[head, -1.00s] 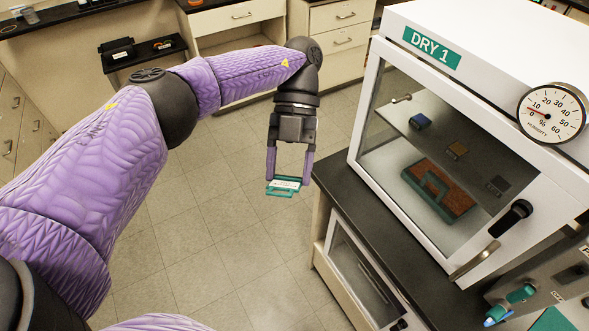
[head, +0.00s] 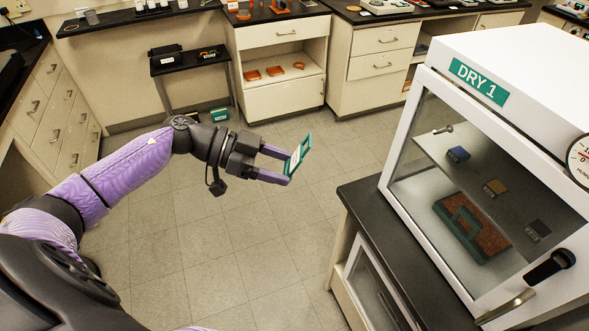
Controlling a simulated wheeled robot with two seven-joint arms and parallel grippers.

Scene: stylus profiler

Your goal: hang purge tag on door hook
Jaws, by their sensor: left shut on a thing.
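My left gripper (head: 282,166) is shut on a teal-framed tag with a white face, the purge tag (head: 299,155). It holds the tag tilted in the air over the floor, left of the cabinet and apart from it. The white dry cabinet labelled DRY 1 (head: 478,82) stands at the right with its clear door (head: 415,165) closed. A small peg-like hook (head: 443,129) shows near the upper left of the door. A black knob (head: 550,266) and a metal handle (head: 507,308) are at the lower right. My right gripper is not in view.
The cabinet stands on a dark-topped bench (head: 372,205) whose corner juts toward my left arm. Inside are small blocks and a brown-and-teal tray (head: 470,228). A humidity dial (head: 579,160) is cut off at the right edge. The floor (head: 230,240) between is clear.

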